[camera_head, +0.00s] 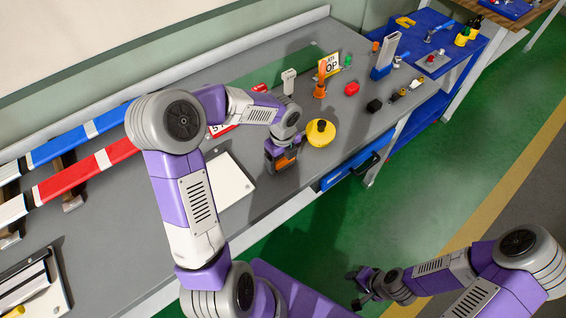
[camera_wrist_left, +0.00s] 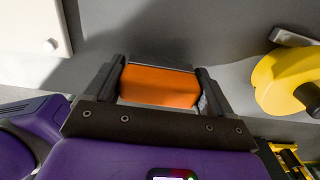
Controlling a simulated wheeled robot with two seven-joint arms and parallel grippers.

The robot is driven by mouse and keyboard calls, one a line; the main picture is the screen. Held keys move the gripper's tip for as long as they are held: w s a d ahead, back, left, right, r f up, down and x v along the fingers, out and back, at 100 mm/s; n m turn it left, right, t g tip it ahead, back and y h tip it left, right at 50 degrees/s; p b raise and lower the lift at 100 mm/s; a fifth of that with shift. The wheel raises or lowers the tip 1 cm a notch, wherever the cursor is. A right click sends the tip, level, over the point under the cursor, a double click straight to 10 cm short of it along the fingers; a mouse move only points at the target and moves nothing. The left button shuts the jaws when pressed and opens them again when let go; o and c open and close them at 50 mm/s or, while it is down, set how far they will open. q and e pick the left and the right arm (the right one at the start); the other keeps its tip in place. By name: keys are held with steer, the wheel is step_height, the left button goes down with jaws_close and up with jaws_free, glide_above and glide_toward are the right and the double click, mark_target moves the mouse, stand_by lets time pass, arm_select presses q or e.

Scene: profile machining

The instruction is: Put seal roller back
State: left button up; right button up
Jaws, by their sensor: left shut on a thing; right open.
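My left gripper (camera_head: 283,156) is low over the grey table, near its front edge. It is shut on an orange block-shaped thing (camera_wrist_left: 158,87), which lies between its two dark fingers in the left wrist view. This may be the seal roller; its lower part is hidden, and I cannot tell whether it touches the table. In the head view only a little orange shows at the gripper. A yellow round thing (camera_head: 320,132) with a dark knob lies just right of the gripper; it also shows in the left wrist view (camera_wrist_left: 285,82). My right gripper (camera_head: 366,284) is open and empty, away from the table above the green floor.
A white plate (camera_head: 228,184) lies left of the gripper. Behind stand an orange upright tool (camera_head: 321,84), a white-handled tool (camera_head: 289,82) and a yellow sign (camera_head: 328,66). Red and black small parts lie to the right. Blue and red rails (camera_head: 88,174) lie at the left.

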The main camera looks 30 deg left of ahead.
arm_select(q)
steer(key=shift+f, duration=0.65)
steer(key=shift+f, duration=0.1)
steer(key=o, duration=1.2)
step_height(320, 180, up, 12)
steer(key=p, duration=0.2)
steer(key=shift+p, duration=0.4)
